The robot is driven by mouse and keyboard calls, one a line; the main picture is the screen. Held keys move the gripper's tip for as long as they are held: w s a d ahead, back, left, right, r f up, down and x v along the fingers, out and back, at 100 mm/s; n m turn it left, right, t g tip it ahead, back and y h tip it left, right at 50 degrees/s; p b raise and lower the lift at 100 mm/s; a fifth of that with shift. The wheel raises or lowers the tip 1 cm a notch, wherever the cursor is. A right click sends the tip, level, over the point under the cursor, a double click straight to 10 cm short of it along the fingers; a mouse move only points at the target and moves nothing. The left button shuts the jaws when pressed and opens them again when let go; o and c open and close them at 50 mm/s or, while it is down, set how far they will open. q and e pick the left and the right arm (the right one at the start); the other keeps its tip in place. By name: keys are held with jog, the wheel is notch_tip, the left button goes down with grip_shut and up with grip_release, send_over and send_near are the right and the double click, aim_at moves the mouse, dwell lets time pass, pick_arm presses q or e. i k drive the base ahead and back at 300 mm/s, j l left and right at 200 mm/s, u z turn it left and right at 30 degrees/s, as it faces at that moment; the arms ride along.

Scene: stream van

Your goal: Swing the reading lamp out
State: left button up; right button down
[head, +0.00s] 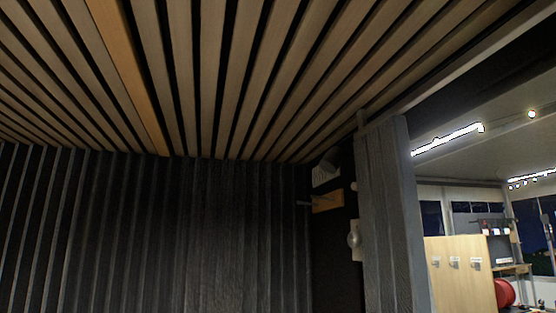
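I cannot clearly make out a reading lamp. On the dark recess wall right of centre is a small wooden block (328,202) with a dark peg pointing left. Above it is a pale ribbed piece (326,174), partly in shadow. Below and to the right is a small pale plate with a rounded silvery fitting (354,240). Any of these may be part of a lamp; I cannot tell which. Neither of my grippers is in view.
A slatted wood ceiling (230,70) fills the top. A dark ribbed wall (150,235) stands ahead. A dark upright panel (392,210) edges the recess on the right. Beyond it is a lit room with a wooden partition with hooks (455,280) and a red round object (505,293).

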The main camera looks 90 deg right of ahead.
aim_at(330, 162)
jog(key=i+l+z, duration=0.2)
jog(key=z, duration=0.25)
jog(key=i+l+z, duration=0.1)
jog(key=i+z, duration=0.25)
jog(key=z, duration=0.15)
jog(key=i+z, duration=0.3)
jog(key=z, duration=0.15)
jog(key=i+j+z, duration=0.1)
jog(key=i+z, duration=0.2)
jog(key=z, duration=0.15)
jog(key=i+j+z, duration=0.2)
jog(key=z, duration=0.3)
jog(key=i+z, duration=0.15)
jog(key=z, duration=0.25)
jog(key=i+z, duration=0.15)
jog(key=z, duration=0.3)
jog(key=i+z, duration=0.15)
jog(key=z, duration=0.25)
jog(key=i+j+z, duration=0.1)
jog(key=z, duration=0.35)
jog(key=i+j+z, duration=0.1)
jog(key=j+z, duration=0.15)
jog(key=z, duration=0.15)
